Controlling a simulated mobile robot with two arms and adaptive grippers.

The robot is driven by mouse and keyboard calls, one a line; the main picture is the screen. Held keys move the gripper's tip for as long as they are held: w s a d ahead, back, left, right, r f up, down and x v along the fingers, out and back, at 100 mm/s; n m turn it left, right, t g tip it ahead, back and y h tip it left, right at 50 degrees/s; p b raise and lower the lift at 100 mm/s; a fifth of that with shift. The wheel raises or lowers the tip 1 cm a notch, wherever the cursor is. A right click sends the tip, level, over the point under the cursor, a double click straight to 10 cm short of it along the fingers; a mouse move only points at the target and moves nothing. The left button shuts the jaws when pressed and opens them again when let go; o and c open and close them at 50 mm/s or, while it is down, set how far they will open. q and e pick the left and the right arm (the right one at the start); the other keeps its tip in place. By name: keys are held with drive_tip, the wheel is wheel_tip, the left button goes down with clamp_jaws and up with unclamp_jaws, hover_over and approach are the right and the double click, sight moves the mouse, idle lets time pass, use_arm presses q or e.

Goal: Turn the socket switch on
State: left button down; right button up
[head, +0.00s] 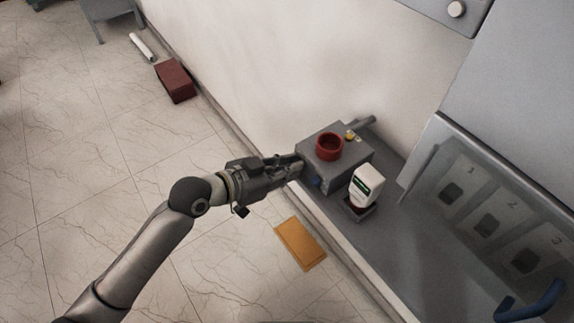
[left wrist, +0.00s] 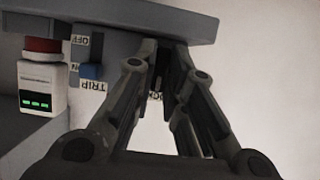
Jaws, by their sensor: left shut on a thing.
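A grey box (head: 350,168) with a red ring (head: 329,146) on its top stands on the grey ledge. In the left wrist view the grey box (left wrist: 120,45) has a blue switch (left wrist: 91,71), with upside-down labels that look like OFF, ON and TRIP. My left gripper (head: 297,163) is at the box's left side; in the left wrist view its fingers (left wrist: 164,62) come together right of the blue switch, apart from it. They are shut on a small dark part at the box's side, mostly hidden between them. A label behind the fingers is partly covered. My right gripper is not in view.
A white bottle-like device (head: 366,184) with a green display stands right of the box. A cabinet with numbered panels (head: 485,220) and a blue handle (head: 530,302) is at the right. A yellow board (head: 300,243) and a dark red block (head: 175,81) lie on the open tiled floor.

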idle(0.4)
use_arm(q)
drive_tip(key=c, duration=1.8)
unclamp_jaws()
drive_tip(key=shift+o, duration=0.2)
drive_tip(key=v, duration=1.2)
drive_tip(key=shift+f, duration=0.15)
